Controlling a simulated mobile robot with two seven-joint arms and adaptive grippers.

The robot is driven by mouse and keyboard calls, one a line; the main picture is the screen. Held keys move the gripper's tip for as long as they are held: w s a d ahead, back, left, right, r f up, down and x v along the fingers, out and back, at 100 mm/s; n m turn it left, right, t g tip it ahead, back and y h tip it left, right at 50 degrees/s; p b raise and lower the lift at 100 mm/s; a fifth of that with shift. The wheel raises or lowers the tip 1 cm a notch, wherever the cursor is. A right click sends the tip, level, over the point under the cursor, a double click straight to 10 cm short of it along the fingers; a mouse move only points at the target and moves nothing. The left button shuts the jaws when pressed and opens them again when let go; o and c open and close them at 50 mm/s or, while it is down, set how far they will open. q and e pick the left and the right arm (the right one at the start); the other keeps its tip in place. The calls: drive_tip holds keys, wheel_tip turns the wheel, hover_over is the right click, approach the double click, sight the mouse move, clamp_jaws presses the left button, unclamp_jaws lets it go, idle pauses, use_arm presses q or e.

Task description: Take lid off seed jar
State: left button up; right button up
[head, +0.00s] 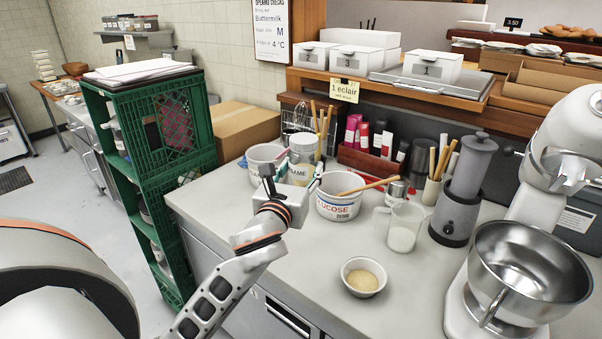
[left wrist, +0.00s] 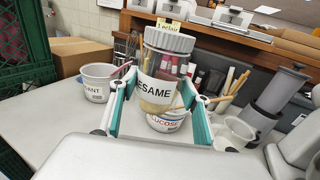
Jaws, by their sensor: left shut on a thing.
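The seed jar (head: 303,152), a clear jar labelled SESAME with pale seeds low inside, stands upright near the back of the counter area. In the left wrist view the jar (left wrist: 157,88) is between my teal fingers, and its grey ribbed lid (left wrist: 170,40) sits on top. The lid (head: 304,138) also shows in the head view. My left gripper (head: 299,178) is shut on the jar's body, below the lid. The jar seems raised, since the glucose tub shows under its base in the wrist view. My right gripper is not in view.
The glucose tub (head: 338,207) with a wooden spoon is right of the jar; another white tub (head: 262,155) is left. A measuring jug (head: 404,228), small bowl (head: 363,278), grinder (head: 465,190) and mixer bowl (head: 530,265) stand further right. The front left counter (head: 290,270) is clear.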

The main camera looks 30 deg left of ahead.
use_arm(q)
drive_tip(key=o, duration=0.6)
drive_tip(key=shift+c, duration=0.2)
drive_tip(key=c, duration=1)
drive_tip(key=shift+o, duration=0.2)
drive_tip(key=s+d+f+m+h, duration=0.3)
drive_tip(key=s+d+f+h, duration=0.2)
drive_tip(key=s+d+f, duration=0.7)
drive_tip(key=shift+d+f+m+t+h, duration=0.2)
drive_tip(key=shift+f+m+t+h, duration=0.1)
drive_tip(key=shift+t, duration=0.1)
